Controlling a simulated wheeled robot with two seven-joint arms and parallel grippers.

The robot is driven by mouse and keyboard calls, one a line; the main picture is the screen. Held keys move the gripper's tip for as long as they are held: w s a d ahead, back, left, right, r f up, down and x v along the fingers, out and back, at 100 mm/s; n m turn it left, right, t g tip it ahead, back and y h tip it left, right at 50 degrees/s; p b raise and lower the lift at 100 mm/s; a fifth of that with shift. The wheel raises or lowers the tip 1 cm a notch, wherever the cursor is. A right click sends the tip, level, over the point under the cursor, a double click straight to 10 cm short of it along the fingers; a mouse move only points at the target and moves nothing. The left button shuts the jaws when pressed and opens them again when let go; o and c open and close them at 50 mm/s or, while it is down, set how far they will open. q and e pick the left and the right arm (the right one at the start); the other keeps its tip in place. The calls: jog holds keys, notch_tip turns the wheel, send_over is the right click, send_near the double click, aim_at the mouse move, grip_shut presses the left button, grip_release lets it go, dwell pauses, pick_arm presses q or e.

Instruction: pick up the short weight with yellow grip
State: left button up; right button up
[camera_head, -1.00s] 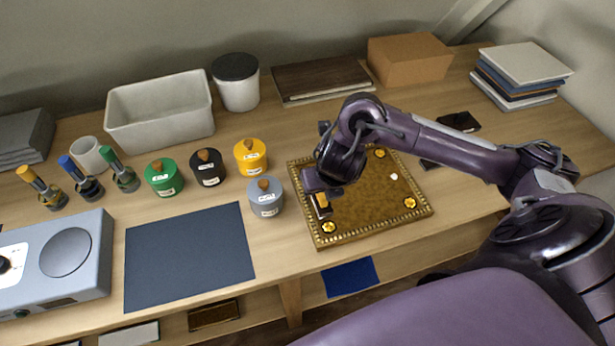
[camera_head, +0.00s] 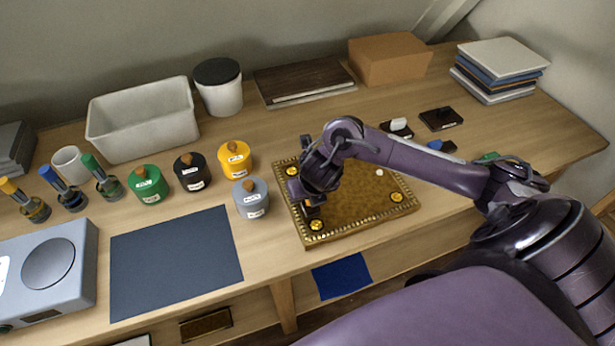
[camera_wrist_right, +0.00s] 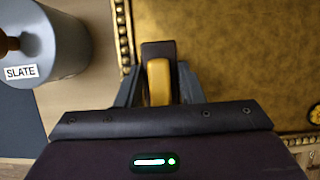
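The weight with the yellow grip (camera_wrist_right: 158,82) has a dark block base and a yellow handle on top; it is at the left part of the gilt tray (camera_head: 404,206). My right gripper (camera_wrist_right: 160,88) is over it, with one dark finger on each side of the yellow grip. The fingers look apart from the narrow grip, with a small gap. In the head view my right gripper (camera_head: 309,207) hides most of the weight. My left gripper is not in view.
A slate-grey tin (camera_head: 251,201) stands close left of the tray. Weights with white (camera_head: 398,126), blue (camera_head: 436,145) and green grips lie beyond my right arm. A dark mat (camera_head: 175,262) covers the front left. Tins and a white bin (camera_head: 145,118) stand behind.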

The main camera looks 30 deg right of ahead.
jog(key=c, duration=0.4)
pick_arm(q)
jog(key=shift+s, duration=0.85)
pick_arm(e)
jog(key=shift+r, duration=0.1)
jog(key=shift+r, duration=0.55)
notch_tip(320, 180, up, 5)
jog(key=shift+w+r+p, duration=0.1)
jog(key=shift+r+p, duration=0.05)
jog(key=shift+p, duration=0.6)
pick_arm(q)
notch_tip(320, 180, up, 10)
jog(key=p, duration=0.9)
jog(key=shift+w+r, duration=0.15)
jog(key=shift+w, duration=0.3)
pick_arm(e)
notch_tip(320, 180, up, 14)
jog(key=shift+f, duration=0.25)
